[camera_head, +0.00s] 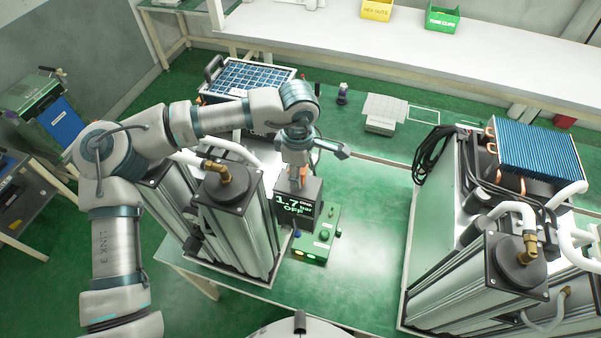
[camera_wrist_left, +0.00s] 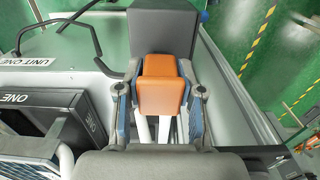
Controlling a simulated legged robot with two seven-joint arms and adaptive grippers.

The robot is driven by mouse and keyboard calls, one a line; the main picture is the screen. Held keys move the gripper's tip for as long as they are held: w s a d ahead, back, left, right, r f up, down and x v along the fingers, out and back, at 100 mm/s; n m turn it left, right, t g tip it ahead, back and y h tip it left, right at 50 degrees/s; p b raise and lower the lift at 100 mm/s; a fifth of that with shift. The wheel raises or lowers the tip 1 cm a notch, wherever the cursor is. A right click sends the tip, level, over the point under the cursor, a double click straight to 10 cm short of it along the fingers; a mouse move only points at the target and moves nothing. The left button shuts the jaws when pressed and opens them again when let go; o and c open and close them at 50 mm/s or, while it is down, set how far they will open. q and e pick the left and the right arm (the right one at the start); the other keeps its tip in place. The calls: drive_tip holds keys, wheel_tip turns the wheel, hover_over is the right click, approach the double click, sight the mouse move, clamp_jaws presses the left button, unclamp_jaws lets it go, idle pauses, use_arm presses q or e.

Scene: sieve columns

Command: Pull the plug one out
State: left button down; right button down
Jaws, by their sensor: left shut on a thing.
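An orange plug (camera_wrist_left: 162,85), which I take to be plug one, sits between the two fingers of my left gripper (camera_wrist_left: 160,108) in the left wrist view. The fingers are closed on its sides. White tubes or rods show just below it, and a dark grey block stands right behind it. In the head view, my left gripper (camera_head: 297,178) points down behind the dark display box reading 1.7 bar OFF (camera_head: 297,208). Whether the plug is seated is hidden. Labels UNIT ONE (camera_wrist_left: 32,61) and ONE lie to the left in the wrist view. My right gripper is not in view.
A green button box (camera_head: 318,238) stands by the display. Tall grey columns (camera_head: 235,225) stand close on the left. A second unit with columns, hoses and a blue finned block (camera_head: 538,155) is on the right. The green tabletop (camera_head: 370,250) between them is clear.

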use_arm(q)
drive_tip(key=shift+w+r+p, duration=0.1)
drive_tip(key=shift+r+p, duration=0.25)
drive_tip(key=shift+r, duration=0.45)
drive_tip(key=c, duration=0.9)
unclamp_jaws()
drive_tip(key=shift+o, duration=1.4)
drive_tip(key=shift+a, duration=0.1)
drive_tip(key=shift+w+f, duration=0.1)
drive_tip(key=shift+w, duration=0.05)
wheel_tip(320, 180, up, 12)
